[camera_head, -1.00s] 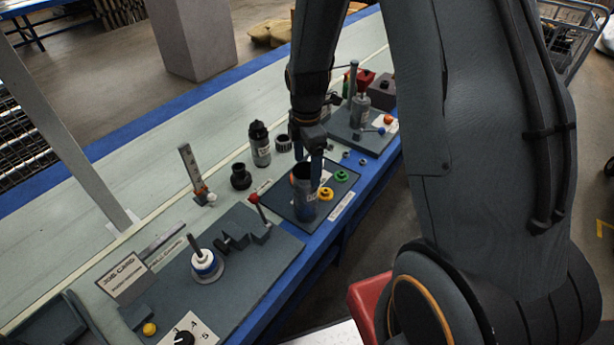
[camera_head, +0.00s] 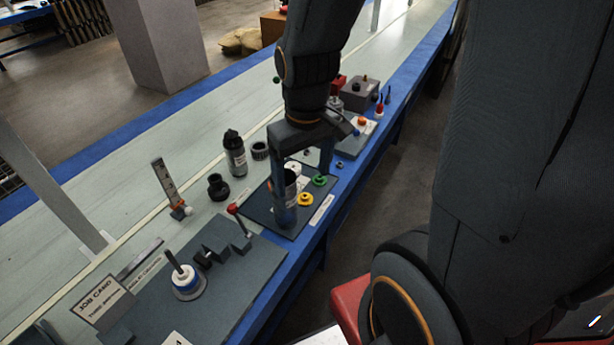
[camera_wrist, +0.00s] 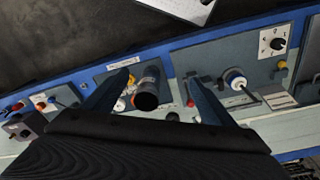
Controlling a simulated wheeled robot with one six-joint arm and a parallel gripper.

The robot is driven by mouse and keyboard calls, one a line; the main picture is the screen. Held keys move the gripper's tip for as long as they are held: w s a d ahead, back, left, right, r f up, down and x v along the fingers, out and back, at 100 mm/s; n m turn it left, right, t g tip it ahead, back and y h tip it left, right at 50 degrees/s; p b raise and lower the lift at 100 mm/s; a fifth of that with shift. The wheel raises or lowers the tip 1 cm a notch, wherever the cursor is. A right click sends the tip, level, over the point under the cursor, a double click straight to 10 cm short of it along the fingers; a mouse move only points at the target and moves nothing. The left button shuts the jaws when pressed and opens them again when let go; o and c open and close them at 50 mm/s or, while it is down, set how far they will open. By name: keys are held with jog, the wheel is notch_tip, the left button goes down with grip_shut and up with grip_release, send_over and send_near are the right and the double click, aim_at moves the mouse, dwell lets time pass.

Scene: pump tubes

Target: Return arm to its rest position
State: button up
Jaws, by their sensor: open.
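My gripper (camera_head: 306,193) is open, its two dark fingers spread wide. A dark grey tube (camera_head: 291,184) with a pale label stands upright on the dark mat (camera_head: 258,207), partly hidden behind the near finger. In the wrist view, the tube (camera_wrist: 150,84) lies between the open fingers (camera_wrist: 156,80), with a gap on each side. Its dark open end faces the camera.
A yellow ring (camera_head: 305,199) and a green ring (camera_head: 320,181) lie beside the tube. A red-knobbed lever (camera_head: 233,209) rises from the nearer fixture plate.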

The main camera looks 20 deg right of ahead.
jog(key=shift+s+d+r+m, duration=0.1)
jog(key=shift+s+r+m, duration=0.15)
jog(key=shift+s+m, duration=0.8)
jog(key=shift+w, duration=0.1)
dwell(0.5)
